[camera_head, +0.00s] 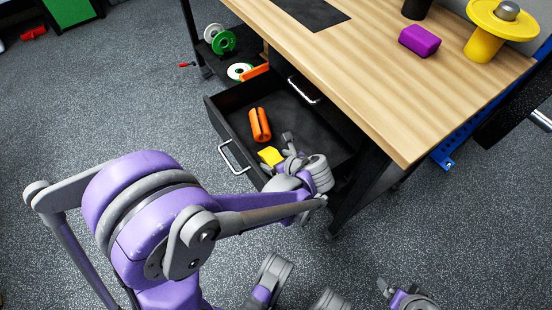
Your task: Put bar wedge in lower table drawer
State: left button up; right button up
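The lower table drawer (225,128) is pulled out to the left under the table. A small yellow block (271,156), which looks like the bar wedge, is in the drawer near its front right corner. My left gripper (288,148) reaches down into the drawer right beside the yellow block. The arm links partly hide the fingers, so I cannot tell whether they touch or grip the block. An orange split cylinder (260,124) lies in the drawer just behind the yellow block. Parts of my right arm show at the bottom edge, and its gripper state is unclear.
The wooden tabletop (400,100) carries a purple block (419,41) and a yellow spool-like piece (487,40). An upper drawer with a handle (305,90) is above the open one. A side shelf holds green and white discs (223,42).

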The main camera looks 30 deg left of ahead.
pick_arm(q)
jog(key=shift+d+r, duration=0.1)
jog(key=shift+r, duration=0.2)
jog(key=p+v, duration=0.3)
jog(key=v, duration=0.8)
jog(key=shift+d+r+p, duration=0.2)
jog(key=shift+d+p, duration=0.1)
jog(key=shift+p, duration=0.05)
jog(key=shift+s, duration=0.1)
